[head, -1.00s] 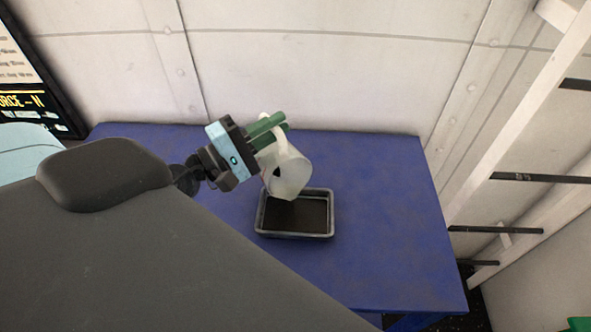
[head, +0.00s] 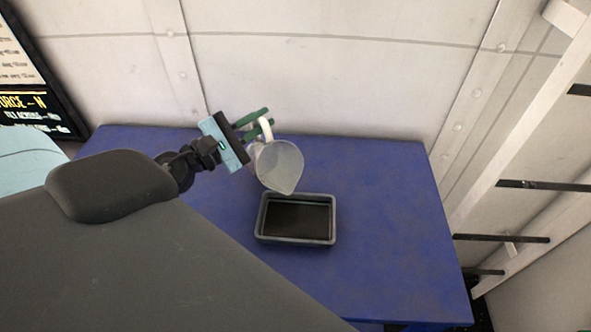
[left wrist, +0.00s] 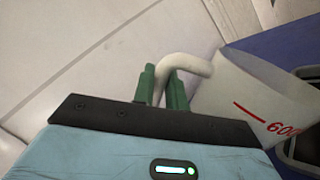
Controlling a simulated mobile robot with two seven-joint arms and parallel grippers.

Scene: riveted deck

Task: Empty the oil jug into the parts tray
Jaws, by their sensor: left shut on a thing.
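The oil jug (head: 279,168) is a whitish translucent jug, held tilted above the back edge of the parts tray (head: 297,242). Its mouth faces my head camera, its spout points down toward the tray, and no stream shows. The inside looks pale, with no dark oil visible. The tray is a grey rectangle with a dark, glossy layer over its floor. My left gripper (head: 258,123) is shut on the jug's handle with its green fingers. In the left wrist view the fingers (left wrist: 162,88) straddle the white handle, and the jug (left wrist: 250,105) shows a red 600 mark. My right gripper is out of view.
The blue table (head: 385,220) is otherwise clear around the tray. A pale panelled wall (head: 330,75) stands behind it. A white rack with dark rungs (head: 535,185) rises at the right, and a dark display board (head: 35,90) is at the far left.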

